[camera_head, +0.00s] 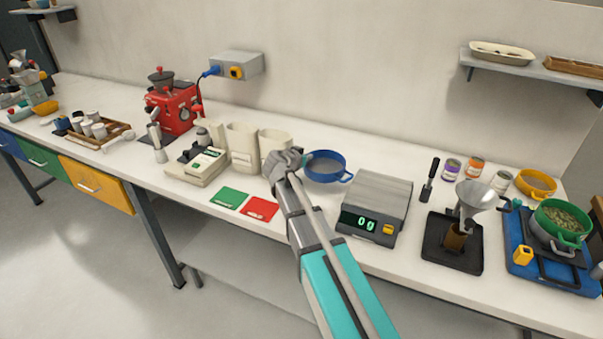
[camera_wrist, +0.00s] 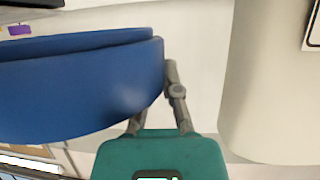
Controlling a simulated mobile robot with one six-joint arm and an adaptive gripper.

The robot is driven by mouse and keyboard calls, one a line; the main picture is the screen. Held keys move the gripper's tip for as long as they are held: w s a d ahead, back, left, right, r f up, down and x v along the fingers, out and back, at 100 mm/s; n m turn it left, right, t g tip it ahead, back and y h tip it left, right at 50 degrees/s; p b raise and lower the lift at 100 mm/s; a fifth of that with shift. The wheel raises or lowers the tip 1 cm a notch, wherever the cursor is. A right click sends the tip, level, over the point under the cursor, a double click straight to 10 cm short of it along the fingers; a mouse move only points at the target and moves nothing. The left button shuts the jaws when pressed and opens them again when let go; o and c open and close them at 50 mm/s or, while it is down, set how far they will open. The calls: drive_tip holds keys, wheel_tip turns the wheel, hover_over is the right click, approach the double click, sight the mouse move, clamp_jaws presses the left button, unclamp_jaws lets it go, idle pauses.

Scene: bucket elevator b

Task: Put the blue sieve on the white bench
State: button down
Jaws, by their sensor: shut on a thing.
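The blue sieve (camera_head: 326,168) is in the middle of the head view, over the white bench (camera_head: 400,150), between the cream bins and the scale. It fills the left of the wrist view (camera_wrist: 80,90). My gripper (camera_head: 299,160) is shut on the sieve's near-left rim; its fingers also show in the wrist view (camera_wrist: 160,100). The sieve looks about level. Whether its underside touches the bench is hidden from me.
Cream bins (camera_head: 243,145) stand close left of my gripper. A scale (camera_head: 375,205) reading 0 g is just right of the sieve. Green (camera_head: 229,197) and red (camera_head: 260,208) cards lie in front. A funnel stand (camera_head: 470,205) is further right. Bench behind the sieve is clear.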

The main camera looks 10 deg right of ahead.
drive_tip(key=shift+w+f, duration=0.4)
drive_tip(key=shift+f, duration=0.1)
drive_tip(key=shift+w+a+f+b, duration=0.1)
drive_tip(key=shift+w+f+b, duration=0.1)
drive_tip(key=shift+f+b, duration=0.85)
drive_tip(key=shift+w+a+f+b, duration=0.1)
drive_tip(key=shift+w+f+b, duration=0.1)
drive_tip(key=shift+f+b, duration=0.85)
drive_tip(key=shift+f+b, duration=0.15)
drive_tip(key=shift+b, duration=0.25)
drive_tip(key=c, duration=0.8)
unclamp_jaws()
drive_tip(key=shift+r, duration=0.2)
